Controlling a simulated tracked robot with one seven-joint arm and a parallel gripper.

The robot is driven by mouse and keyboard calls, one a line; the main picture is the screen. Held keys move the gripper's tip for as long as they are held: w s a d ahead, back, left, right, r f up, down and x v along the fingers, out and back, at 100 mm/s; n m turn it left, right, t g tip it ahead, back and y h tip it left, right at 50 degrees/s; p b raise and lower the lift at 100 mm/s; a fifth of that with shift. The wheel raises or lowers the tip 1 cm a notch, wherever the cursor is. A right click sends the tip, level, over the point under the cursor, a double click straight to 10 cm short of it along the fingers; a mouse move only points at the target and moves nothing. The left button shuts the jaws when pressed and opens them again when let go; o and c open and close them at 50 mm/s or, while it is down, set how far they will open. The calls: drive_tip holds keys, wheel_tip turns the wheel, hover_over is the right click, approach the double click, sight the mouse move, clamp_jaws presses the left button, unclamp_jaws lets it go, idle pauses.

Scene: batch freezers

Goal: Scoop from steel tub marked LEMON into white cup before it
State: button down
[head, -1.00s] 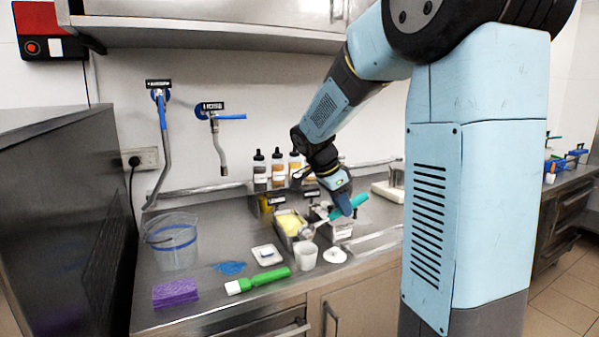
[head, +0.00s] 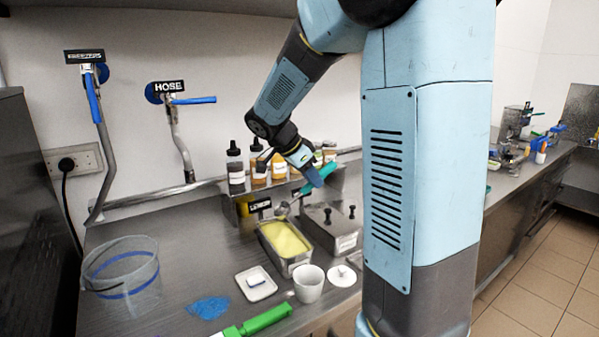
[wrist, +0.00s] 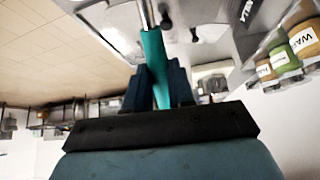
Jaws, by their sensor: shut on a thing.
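A steel tub of yellow contents (head: 286,243) sits on the counter, with a black LEMON sign (head: 259,206) behind it. A white cup (head: 309,284) stands upright in front of the tub; its inside is hard to see. My gripper (head: 313,178) is shut on the teal handle of a scoop (head: 320,179), above and to the right of the tub. The scoop's metal head (head: 282,211) points down left, near the tub's far end. Whether it holds anything cannot be told. In the wrist view the teal handle (wrist: 154,55) lies between my gripper's fingers (wrist: 158,85).
A lidded steel tub (head: 335,225) stands right of the lemon tub. A white lid (head: 342,276), a small white dish (head: 256,284), a blue cloth (head: 208,307), a green-handled tool (head: 262,320) and a clear bucket (head: 122,275) lie around. Several bottles (head: 258,163) stand behind.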

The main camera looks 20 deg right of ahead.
drive_tip(key=shift+w+f, duration=0.1)
drive_tip(key=shift+w, duration=0.15)
drive_tip(key=shift+a+f, duration=0.2)
drive_tip(key=shift+f, duration=3.7)
drive_tip(key=d+r+y, duration=0.1)
drive_tip(key=y, duration=0.1)
drive_tip(key=d+r+y, duration=0.1)
drive_tip(key=r+y, duration=0.1)
drive_tip(key=y, duration=0.1)
drive_tip(key=shift+d+r, duration=0.15)
drive_tip(key=shift+r, duration=0.15)
